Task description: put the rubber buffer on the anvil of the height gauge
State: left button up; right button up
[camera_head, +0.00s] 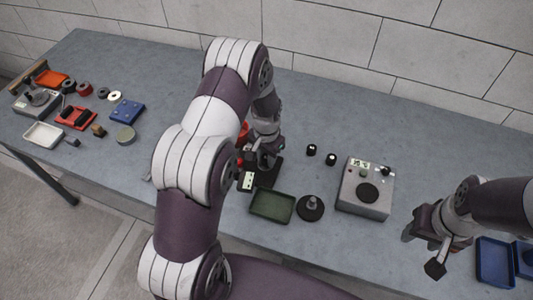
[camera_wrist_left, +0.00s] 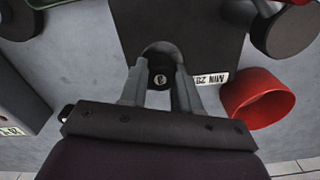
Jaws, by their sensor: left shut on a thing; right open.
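My left gripper (camera_wrist_left: 160,90) is shut on a small black rubber buffer (camera_wrist_left: 161,78), whose round end with a pale mark faces the wrist camera. In the head view my left gripper (camera_head: 262,158) is partly hidden by its own arm. The buffer is over or beside the edge of a dark plate (camera_wrist_left: 185,28) with a white label, which I take as the height gauge's base; it also shows in the head view (camera_head: 268,174). I cannot tell the gap, and the anvil is not clearly visible. My right gripper (camera_head: 421,252) is open and empty at the front right.
A red cup (camera_wrist_left: 258,98) stands close to my left gripper. Two black cylinders (camera_head: 321,154), a grey instrument (camera_head: 366,202), a green tray (camera_head: 271,220) and a round black stand (camera_head: 310,211) are nearby. Several small parts and trays lie at the far left.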

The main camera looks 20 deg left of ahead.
aim_at(266, 158)
pick_arm(q)
jog(key=shift+a+f, duration=0.15)
jog(key=o, duration=1)
jog(key=shift+r, duration=0.3)
notch_tip(266, 158, up, 12)
jog(key=b, duration=0.2)
jog(key=s+d+r+n, duration=0.1)
jog(key=s, duration=0.4)
jog(key=s+d+r+n+t, duration=0.1)
jog(key=s+d, duration=0.1)
jog(key=s, duration=0.4)
jog(key=s+d+r, duration=0.1)
jog(key=s, duration=0.5)
jog(key=shift+s+d+r+n, duration=0.2)
jog(key=shift+r+n, duration=0.2)
